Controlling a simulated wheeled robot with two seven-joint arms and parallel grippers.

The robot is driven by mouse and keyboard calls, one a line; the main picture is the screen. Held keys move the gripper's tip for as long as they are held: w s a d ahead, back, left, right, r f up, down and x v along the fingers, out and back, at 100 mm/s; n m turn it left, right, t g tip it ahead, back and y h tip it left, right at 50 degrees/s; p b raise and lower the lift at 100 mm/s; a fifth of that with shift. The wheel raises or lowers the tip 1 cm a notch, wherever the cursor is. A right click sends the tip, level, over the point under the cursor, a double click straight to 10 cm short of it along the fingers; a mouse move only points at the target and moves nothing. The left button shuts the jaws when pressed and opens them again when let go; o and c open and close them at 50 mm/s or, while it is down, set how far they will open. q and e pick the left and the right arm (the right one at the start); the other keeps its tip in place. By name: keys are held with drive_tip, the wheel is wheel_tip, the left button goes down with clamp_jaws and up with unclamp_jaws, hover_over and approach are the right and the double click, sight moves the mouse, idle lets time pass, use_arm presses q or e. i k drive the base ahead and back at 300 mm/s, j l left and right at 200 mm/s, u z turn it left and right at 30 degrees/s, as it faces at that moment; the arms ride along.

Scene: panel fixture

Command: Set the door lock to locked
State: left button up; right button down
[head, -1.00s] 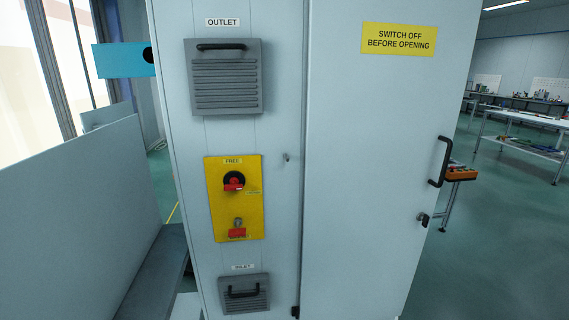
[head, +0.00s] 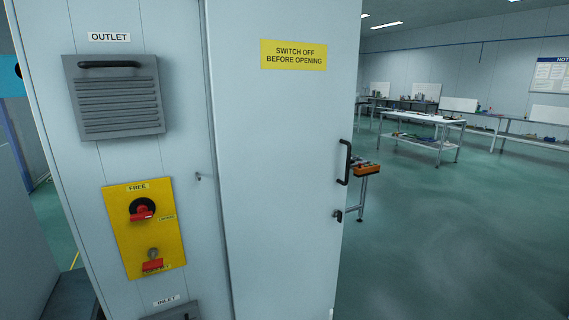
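The cabinet door (head: 285,170) is a pale panel and looks closed, with a black bar handle (head: 346,162) on its right edge. A small dark door lock (head: 338,215) sits below the handle at the same edge; its setting is too small to read. A yellow plate (head: 128,235) on the left panel carries a red and black rotary switch (head: 142,209) under a "FREE" label. A second red piece (head: 153,265) sits lower on the plate. Neither gripper is in view.
A grey louvred outlet cover (head: 115,97) with a handle is above the yellow plate. A yellow sign (head: 293,55) on the door reads "SWITCH OFF BEFORE OPENING". An orange box (head: 367,169) on a stand is behind the door edge. The floor (head: 450,240) at right is clear.

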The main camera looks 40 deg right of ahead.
sight(335, 213)
drive_tip(key=z, duration=1.55)
